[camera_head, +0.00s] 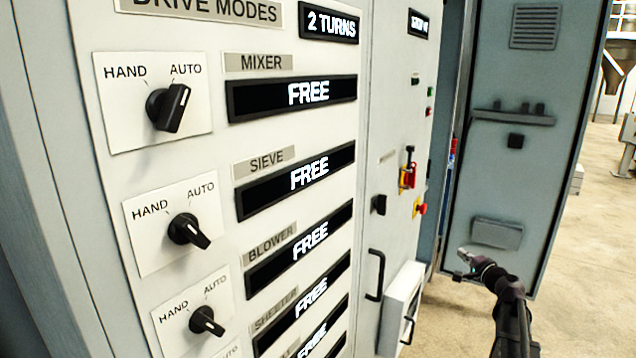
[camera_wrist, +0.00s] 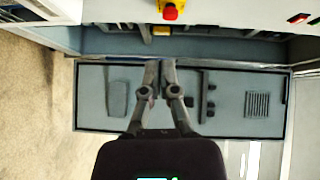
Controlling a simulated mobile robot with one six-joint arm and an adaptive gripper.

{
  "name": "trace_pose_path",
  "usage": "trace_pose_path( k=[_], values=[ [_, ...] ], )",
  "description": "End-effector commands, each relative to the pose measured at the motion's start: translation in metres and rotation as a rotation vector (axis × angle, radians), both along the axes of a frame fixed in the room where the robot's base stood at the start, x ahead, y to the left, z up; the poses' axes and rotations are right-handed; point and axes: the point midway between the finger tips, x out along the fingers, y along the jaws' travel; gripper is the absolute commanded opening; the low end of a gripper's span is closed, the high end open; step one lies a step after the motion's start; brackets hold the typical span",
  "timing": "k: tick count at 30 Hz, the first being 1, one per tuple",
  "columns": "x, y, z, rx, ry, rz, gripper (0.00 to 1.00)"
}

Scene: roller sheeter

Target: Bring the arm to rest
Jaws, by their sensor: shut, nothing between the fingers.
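My gripper (camera_head: 466,264) is at the lower right of the head view, in front of the open grey cabinet door (camera_head: 515,180). It is apart from the white control panel. In the wrist view my gripper (camera_wrist: 160,66) has its two fingers together, with nothing between them. The grey door (camera_wrist: 230,85) lies behind the fingers there. My arm runs out of the head view at the bottom right.
The control panel (camera_head: 385,158) carries a mixer knob (camera_head: 168,106), a sieve knob (camera_head: 188,231), a lower knob (camera_head: 206,321) and several "FREE" displays. A red-yellow switch (camera_head: 407,176) and a red button (camera_head: 420,208) stick out. Open floor (camera_head: 590,230) lies right of the door.

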Motion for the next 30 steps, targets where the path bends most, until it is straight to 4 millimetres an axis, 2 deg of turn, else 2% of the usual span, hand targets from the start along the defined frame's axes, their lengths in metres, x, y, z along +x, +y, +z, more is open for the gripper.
trace_pose_path(
  k=[8, 14, 18, 21, 25, 30],
  values=[
    [-0.014, 0.057, -0.02, -0.121, 0.073, 0.125, 0.0],
    [-0.037, 0.118, -0.046, -0.265, 0.167, 0.271, 0.0],
    [-0.067, 0.171, -0.075, -0.412, 0.27, 0.417, 0.0],
    [-0.093, 0.201, -0.095, -0.517, 0.35, 0.517, 0.0],
    [-0.13, 0.233, -0.12, -0.655, 0.46, 0.639, 0.0],
    [-0.182, 0.259, -0.147, -0.834, 0.615, 0.779, 0.0]
  ],
)
